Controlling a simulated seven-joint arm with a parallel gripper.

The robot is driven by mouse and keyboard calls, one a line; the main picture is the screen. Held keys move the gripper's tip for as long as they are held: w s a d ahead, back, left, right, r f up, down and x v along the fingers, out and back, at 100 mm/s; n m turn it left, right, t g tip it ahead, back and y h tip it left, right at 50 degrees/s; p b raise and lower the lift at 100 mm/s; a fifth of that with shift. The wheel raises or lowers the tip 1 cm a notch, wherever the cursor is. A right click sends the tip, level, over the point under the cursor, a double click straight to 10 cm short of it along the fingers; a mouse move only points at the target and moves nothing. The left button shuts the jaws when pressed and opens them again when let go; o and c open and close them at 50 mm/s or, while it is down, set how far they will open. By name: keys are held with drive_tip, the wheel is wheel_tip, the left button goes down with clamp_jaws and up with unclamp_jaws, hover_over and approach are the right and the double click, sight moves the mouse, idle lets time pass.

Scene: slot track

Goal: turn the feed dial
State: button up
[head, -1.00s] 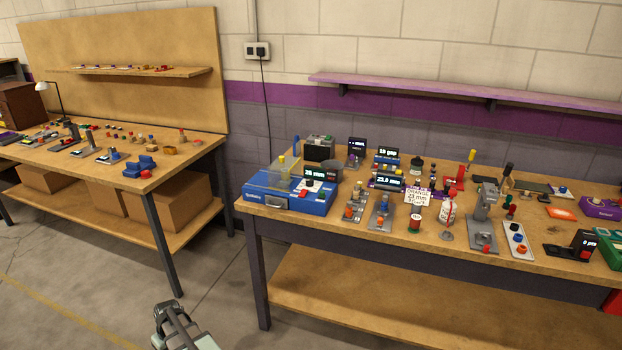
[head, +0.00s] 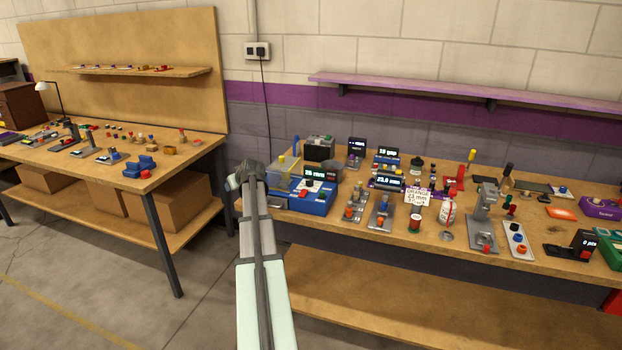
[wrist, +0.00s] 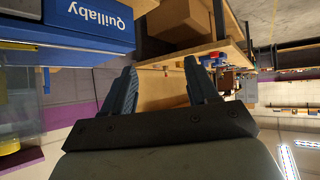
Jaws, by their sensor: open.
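The blue machine (head: 312,202) stands at the left end of the right workbench, with a lit display (head: 315,172) reading about 26 mm and a red part below it. Its blue side, lettered Quillaby, fills the upper left of the wrist view (wrist: 75,30). I cannot make out which small knob is the feed dial.
Small fixtures and displays crowd the right workbench (head: 365,257), including a metal plate with knobs (head: 381,214) just right of the machine. The left workbench (head: 190,158) holds several small parts. Open floor lies between the benches.

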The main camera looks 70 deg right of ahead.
drive_tip(key=shift+h, duration=0.9)
drive_tip(key=s+d+r, duration=0.3)
drive_tip(key=s, duration=0.1)
drive_tip(key=s+d+r, duration=0.7)
drive_tip(key=s+r, duration=0.1)
drive_tip(key=shift+d+r, duration=0.2)
drive_tip(key=s+d+n+g+y, duration=0.2)
drive_tip(key=s+d+y, duration=0.2)
drive_tip(key=s, duration=0.5)
drive_tip(key=n+g+y, duration=0.1)
drive_tip(key=g+y, duration=0.1)
drive_tip(key=y, duration=0.1)
approach(310, 180)
drive_tip(key=x, duration=0.8)
drive_tip(key=shift+w+d+f, duration=0.1)
drive_tip(key=shift+w+f, duration=0.05)
drive_tip(key=shift+f, duration=0.05)
drive_tip(key=c, duration=1.1)
